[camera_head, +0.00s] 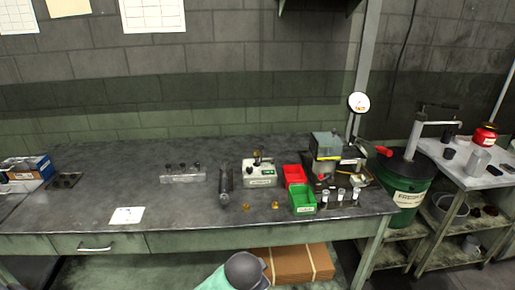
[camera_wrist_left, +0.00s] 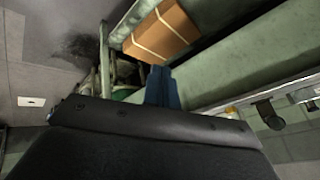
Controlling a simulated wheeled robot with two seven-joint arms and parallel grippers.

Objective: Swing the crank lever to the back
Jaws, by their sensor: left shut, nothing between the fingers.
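The bolt former (camera_head: 332,150), a grey-green bench machine, stands at the right end of the workbench. A lever with a red grip (camera_head: 383,152) sticks out on its right side, pointing right; it looks like the crank lever. My left gripper (camera_wrist_left: 162,86) shows in the left wrist view as blue fingers closed together with nothing between them. It is near the bench's underside and a cardboard box (camera_wrist_left: 161,30), apart from the lever. In the head view only a part of my arm shows at the bottom centre. My right gripper is in neither view.
The workbench (camera_head: 100,185) carries a red bin (camera_head: 294,174), a green bin (camera_head: 303,200), a small light-coloured device (camera_head: 262,178) and a clear rack (camera_head: 182,178). A green drum (camera_head: 405,185) stands right of the bench, beside a side table. The bench's left-middle is mostly clear.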

